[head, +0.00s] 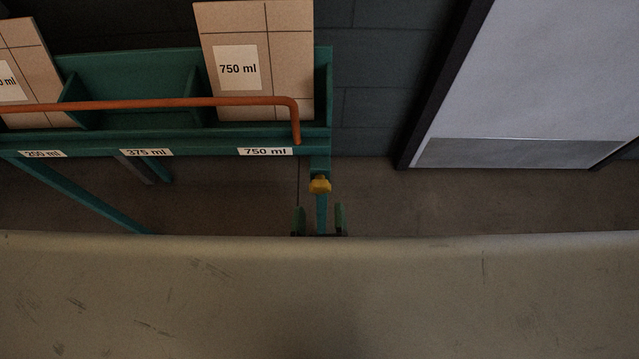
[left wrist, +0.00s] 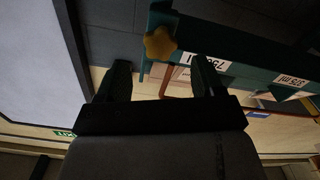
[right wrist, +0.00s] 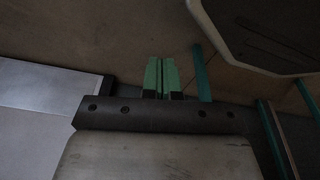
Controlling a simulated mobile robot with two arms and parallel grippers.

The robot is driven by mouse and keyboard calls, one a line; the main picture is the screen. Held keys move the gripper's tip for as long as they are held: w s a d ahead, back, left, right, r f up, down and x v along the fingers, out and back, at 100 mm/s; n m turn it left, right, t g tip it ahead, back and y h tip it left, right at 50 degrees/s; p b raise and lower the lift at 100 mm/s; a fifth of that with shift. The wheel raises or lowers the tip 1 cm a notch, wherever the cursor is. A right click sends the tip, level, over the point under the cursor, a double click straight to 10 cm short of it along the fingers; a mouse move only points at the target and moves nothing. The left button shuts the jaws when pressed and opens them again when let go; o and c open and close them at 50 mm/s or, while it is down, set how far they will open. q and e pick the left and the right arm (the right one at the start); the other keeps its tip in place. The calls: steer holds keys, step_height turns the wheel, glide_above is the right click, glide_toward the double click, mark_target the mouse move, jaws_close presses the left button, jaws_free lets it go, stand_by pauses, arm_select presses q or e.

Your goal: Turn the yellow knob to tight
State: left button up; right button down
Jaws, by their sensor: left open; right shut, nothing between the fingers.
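The yellow knob (head: 320,185) sits on the front of the teal rack's right-hand post, below the orange bar's bent end. In the left wrist view the knob (left wrist: 160,43) is a lobed star shape, lying beyond the fingertips and between their lines. My left gripper (head: 320,218) is open, its two green fingers just below the knob in the head view and apart from it. The left wrist view also shows the open fingers (left wrist: 161,78) with nothing between them. My right gripper (right wrist: 161,75) is shut and empty, pointing at bare floor. No tight marking is readable.
The teal rack (head: 120,140) has bins labelled 250, 375 and 750 ml, with tan boxes (head: 290,70) in it. An orange bar (head: 200,102) runs along its front. A pale panel (head: 540,80) stands at the right. Floor between them is clear.

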mark_target(320, 191)
arm_select(q)
steer(key=w+p, duration=0.1)
steer(key=w, duration=0.4)
steer(key=shift+w, duration=0.35)
arm_select(e)
steer(key=s+f, duration=0.1)
steer(key=s, duration=0.1)
steer(key=s+f, duration=0.1)
steer(key=shift+d+f, duration=0.25)
steer(key=shift+f, duration=0.05)
arm_select(q)
steer(key=c, duration=0.9)
steer(key=shift+f, duration=0.1)
